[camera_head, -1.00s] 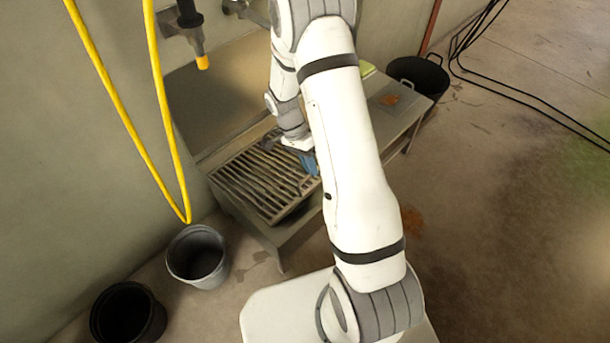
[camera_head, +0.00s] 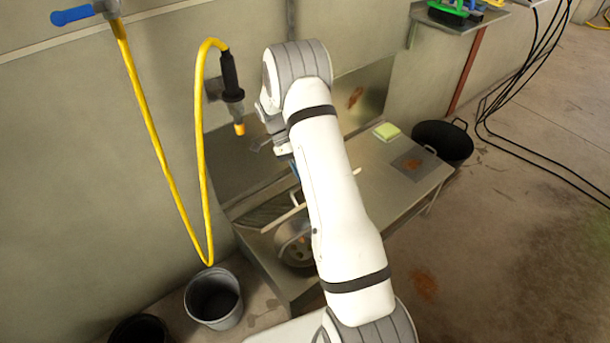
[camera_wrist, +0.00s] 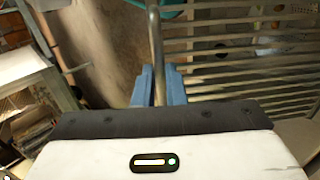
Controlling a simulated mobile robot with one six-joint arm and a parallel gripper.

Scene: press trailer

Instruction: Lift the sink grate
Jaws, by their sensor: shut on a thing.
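The sink grate shows in the wrist view as a row of parallel metal bars (camera_wrist: 235,71) to the right of my gripper. My gripper (camera_wrist: 157,84) has two blue fingers closed on a metal bar at the grate's edge. In the head view the grate is seen nearly edge-on as a thin pale rail (camera_head: 283,217), raised off the sink. Below it the open metal sink basin (camera_head: 296,252) shows. My arm hides most of the gripper and the right part of the grate.
The steel counter (camera_head: 385,190) runs right of the sink, with a yellow-green sponge (camera_head: 386,131) on it. A yellow hose (camera_head: 160,150) hangs on the wall at left. A grey bucket (camera_head: 213,298) stands on the floor, and a black tub (camera_head: 443,143) stands at right.

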